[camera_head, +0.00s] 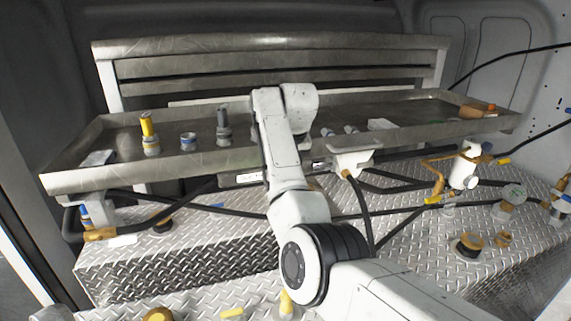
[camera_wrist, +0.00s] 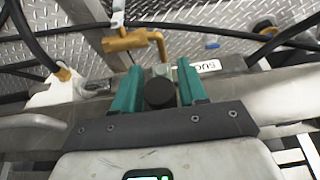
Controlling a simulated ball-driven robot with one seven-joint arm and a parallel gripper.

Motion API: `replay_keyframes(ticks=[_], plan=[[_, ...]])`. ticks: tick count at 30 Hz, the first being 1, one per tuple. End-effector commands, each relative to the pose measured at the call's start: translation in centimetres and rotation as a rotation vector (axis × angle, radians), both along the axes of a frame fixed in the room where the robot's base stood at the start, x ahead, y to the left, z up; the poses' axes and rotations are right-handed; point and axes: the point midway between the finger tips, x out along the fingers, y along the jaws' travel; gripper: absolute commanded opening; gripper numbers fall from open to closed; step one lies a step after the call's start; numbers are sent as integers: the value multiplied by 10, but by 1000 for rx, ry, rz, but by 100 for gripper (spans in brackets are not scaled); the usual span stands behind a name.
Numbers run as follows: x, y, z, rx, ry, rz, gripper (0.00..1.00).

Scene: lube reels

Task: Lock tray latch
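The metal tray (camera_head: 90,172) runs across the back in the head view. A round black knob (camera_wrist: 159,93), which looks like the tray latch, shows in the wrist view by a white label. My gripper (camera_wrist: 160,68) has two teal fingers standing apart, one on each side of the knob. A narrow gap shows at the right; I cannot tell whether the left finger touches it. In the head view my arm hides the gripper and the knob. The latch's locked or unlocked position cannot be told.
On the tray stand a yellow-topped fitting (camera_head: 149,135), a grey fitting (camera_head: 223,128) and a blue-ringed cap (camera_head: 188,142). Black hoses and a brass fitting (camera_wrist: 135,40) lie close beyond the fingers. Diamond-plate steps (camera_head: 180,265) with brass fittings fill the space below.

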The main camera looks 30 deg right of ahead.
Motion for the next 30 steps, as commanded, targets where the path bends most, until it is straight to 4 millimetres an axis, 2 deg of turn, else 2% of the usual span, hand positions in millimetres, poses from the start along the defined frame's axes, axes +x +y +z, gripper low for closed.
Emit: replay_keyframes(ticks=[3, 10, 14, 24, 30], plan=[[0, 0, 1, -1, -2, 0, 52], [0, 0, 3, -2, -4, 0, 52], [-3, 1, 12, -3, -6, 0, 52], [-26, 6, 69, -3, -7, -1, 52], [-36, 9, 93, -2, -5, 0, 52]])
